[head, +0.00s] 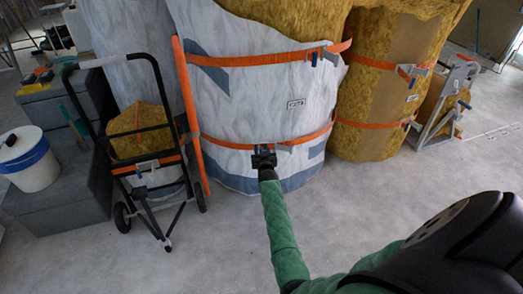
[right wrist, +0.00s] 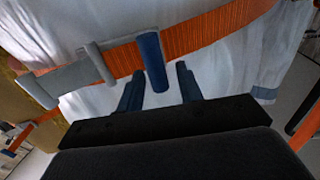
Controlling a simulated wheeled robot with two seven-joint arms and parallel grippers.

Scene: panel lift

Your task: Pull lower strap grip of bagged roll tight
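The bagged roll (head: 262,105) stands upright in the middle of the head view, wrapped in whitish film with yellow wool showing at the top. Its lower orange strap (head: 222,144) crosses it near the bottom. In the right wrist view the strap (right wrist: 205,38) carries a grey metal buckle (right wrist: 98,64) and a blue strap grip (right wrist: 152,62). My right gripper (head: 264,154) is at the lower strap. In the right wrist view its fingers (right wrist: 160,88) are apart, with the blue grip's end between the tips and gaps on both sides. My left gripper is out of view.
A black hand truck (head: 151,128) stands left of the roll, beside grey boxes and a white bucket (head: 29,160) with a blue band. A second strapped roll (head: 376,85) and a grey metal frame (head: 440,105) stand right. The floor in front is clear.

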